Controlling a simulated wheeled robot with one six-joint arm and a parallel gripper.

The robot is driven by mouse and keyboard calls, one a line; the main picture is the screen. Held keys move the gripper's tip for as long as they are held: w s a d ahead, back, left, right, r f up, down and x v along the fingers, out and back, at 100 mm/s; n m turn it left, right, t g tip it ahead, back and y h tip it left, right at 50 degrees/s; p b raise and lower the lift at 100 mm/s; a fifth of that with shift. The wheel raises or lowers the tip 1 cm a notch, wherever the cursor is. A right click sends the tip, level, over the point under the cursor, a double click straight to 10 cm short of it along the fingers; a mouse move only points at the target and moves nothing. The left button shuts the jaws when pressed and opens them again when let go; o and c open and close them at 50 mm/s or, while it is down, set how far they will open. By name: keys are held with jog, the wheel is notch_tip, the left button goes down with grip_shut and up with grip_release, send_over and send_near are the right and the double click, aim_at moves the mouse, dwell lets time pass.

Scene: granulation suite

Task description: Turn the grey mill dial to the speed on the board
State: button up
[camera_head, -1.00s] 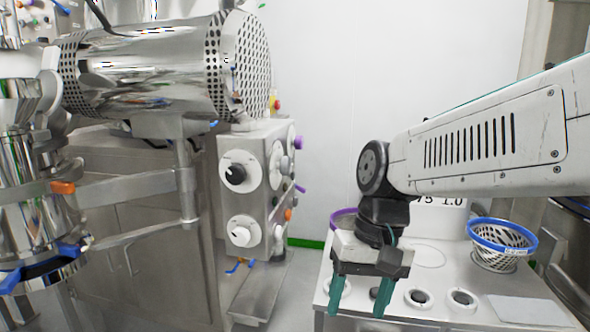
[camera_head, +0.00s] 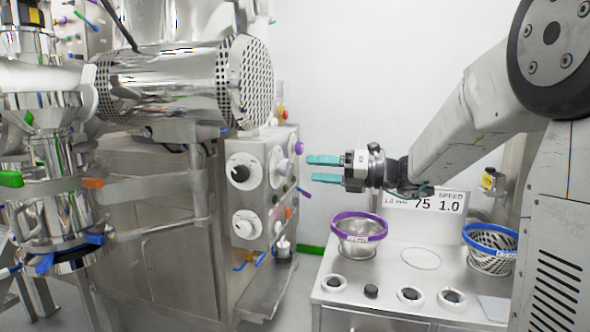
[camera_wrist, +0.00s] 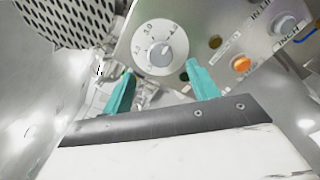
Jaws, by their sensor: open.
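The grey mill dial (camera_wrist: 161,55) shows in the wrist view as a grey knob on a round white scale face, with numbers such as 3.0 and 4.0 around it. Its pointer setting is too small to read surely. My gripper (camera_wrist: 160,85) is open and empty, its teal fingers apart below the dial, not touching it. In the head view my gripper (camera_head: 324,170) points left towards the steel control box (camera_head: 268,185).
The box's front carries a black knob (camera_head: 240,173) and a pale knob (camera_head: 246,226). An orange button (camera_wrist: 241,63) sits right of the dial. A perforated drum (camera_head: 246,82) hangs above. Purple-rimmed (camera_head: 359,228) and blue-rimmed baskets (camera_head: 490,240) stand on the bench.

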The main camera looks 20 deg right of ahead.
aim_at(289, 168)
jog(key=x, duration=0.6)
jog(key=shift+w+a, duration=0.2)
jog(key=shift+a, duration=0.15)
jog(key=c, duration=1)
